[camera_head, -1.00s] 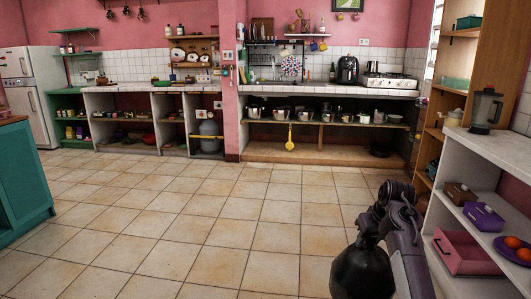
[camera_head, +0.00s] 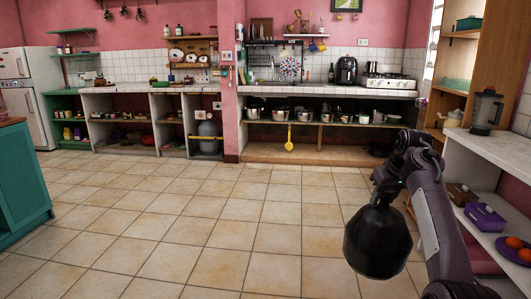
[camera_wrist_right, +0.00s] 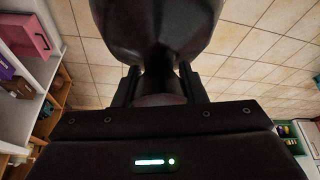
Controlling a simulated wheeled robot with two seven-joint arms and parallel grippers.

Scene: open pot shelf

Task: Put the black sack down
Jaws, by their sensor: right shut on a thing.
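The black sack (camera_head: 377,243) hangs in the air at the lower right of the head view, above the tiled floor. It is rounded and dark, with a narrow neck at the top. My right gripper (camera_head: 386,190) is shut on that neck. In the right wrist view, the sack (camera_wrist_right: 158,30) fills the upper middle, and its neck sits between the two fingers of the right gripper (camera_wrist_right: 158,85). My left gripper is not in view.
The tiled floor (camera_head: 200,220) is clear in the middle. An open pot shelf (camera_head: 310,157) with several pots runs along the back wall. A white shelf (camera_head: 490,150) with a blender (camera_head: 486,108) and a purple box (camera_head: 485,215) stands right. A teal cabinet (camera_head: 22,185) stands left.

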